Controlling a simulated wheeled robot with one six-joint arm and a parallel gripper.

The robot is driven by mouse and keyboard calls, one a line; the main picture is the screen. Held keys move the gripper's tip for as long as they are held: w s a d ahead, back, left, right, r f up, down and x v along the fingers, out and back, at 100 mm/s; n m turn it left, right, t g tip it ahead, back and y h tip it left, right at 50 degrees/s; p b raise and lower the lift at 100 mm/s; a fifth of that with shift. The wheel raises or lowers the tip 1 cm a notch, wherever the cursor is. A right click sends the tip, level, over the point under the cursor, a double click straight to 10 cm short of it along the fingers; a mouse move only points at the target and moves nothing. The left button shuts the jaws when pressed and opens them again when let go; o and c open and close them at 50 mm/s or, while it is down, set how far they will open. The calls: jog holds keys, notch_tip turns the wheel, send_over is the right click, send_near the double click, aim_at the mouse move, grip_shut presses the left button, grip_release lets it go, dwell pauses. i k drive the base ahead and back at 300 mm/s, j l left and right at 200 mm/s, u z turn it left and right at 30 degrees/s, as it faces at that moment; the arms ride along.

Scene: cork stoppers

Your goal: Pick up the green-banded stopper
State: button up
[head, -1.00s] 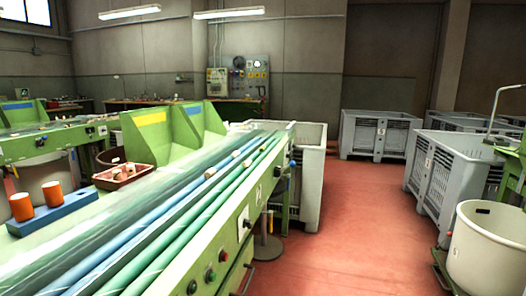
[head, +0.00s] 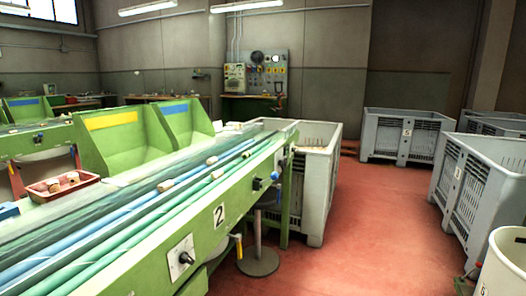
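Several small cork stoppers lie along the blue and green belts of the green sorting machine (head: 262,172). One stopper (head: 166,185) is nearest, another stopper (head: 217,174) lies to its right, and a third stopper (head: 212,160) lies farther back. A red tray (head: 85,190) at the left holds a few more corks. They are too small for me to tell whether any has a green band. My gripper is not in view.
A white-grey crate (head: 316,190) stands at the machine's far end. More grey crates (head: 395,137) stand at the back right, with a pale tub (head: 505,265) at the lower right edge. The red floor (head: 365,225) between them is clear. A round-footed post (head: 258,262) stands beside the machine.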

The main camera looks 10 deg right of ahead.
aim_at(245, 156)
jog(key=i+l, duration=0.55)
jog(key=i, duration=0.2)
jog(key=i+l+u, duration=0.1)
jog(key=i+l, duration=0.45)
jog(key=i, duration=0.2)
jog(key=i+j, duration=0.1)
jog(key=i, duration=0.85)
jog(key=j+u, duration=0.05)
